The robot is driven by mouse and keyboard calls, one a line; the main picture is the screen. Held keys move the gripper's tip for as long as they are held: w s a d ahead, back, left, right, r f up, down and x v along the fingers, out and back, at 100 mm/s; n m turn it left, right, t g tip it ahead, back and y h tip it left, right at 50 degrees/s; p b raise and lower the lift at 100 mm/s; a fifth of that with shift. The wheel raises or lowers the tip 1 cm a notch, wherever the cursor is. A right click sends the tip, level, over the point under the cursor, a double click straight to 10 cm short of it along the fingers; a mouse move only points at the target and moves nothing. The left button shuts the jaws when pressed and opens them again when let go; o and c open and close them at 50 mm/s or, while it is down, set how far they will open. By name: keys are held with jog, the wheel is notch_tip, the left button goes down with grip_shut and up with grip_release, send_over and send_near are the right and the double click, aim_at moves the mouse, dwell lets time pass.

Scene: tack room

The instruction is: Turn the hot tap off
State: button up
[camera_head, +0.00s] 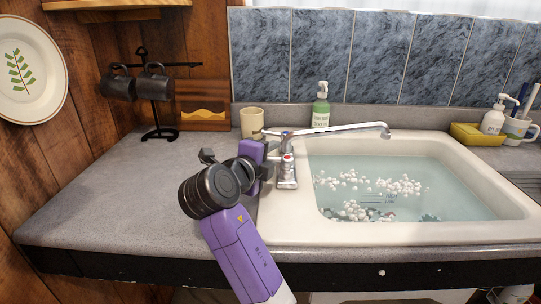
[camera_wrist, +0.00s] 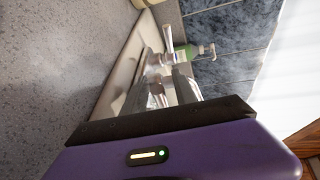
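The chrome tap (camera_head: 287,178) stands at the left rim of the sink, its long spout (camera_head: 340,129) reaching right over the basin. Its hot handle (camera_head: 288,158), marked red, is at the front; a blue-marked handle (camera_head: 284,134) is behind it. My gripper (camera_wrist: 165,82) is just left of the tap, its fingers pointing at it. In the wrist view the two grey fingers are apart, with the tap's chrome (camera_wrist: 157,93) showing between and beyond them. I cannot tell whether they touch the handle. No water stream is clear under the spout.
The sink (camera_head: 400,232) holds water with white foam. A beige cup (camera_head: 251,122) and a green soap bottle (camera_head: 321,108) stand behind the tap. A mug rack (camera_head: 158,110) is at the back left. The counter (camera_head: 110,205) on the left is clear.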

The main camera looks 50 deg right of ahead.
jog(key=shift+a, duration=0.1)
jog(key=shift+b+v, duration=0.35)
jog(key=shift+v, duration=3.5)
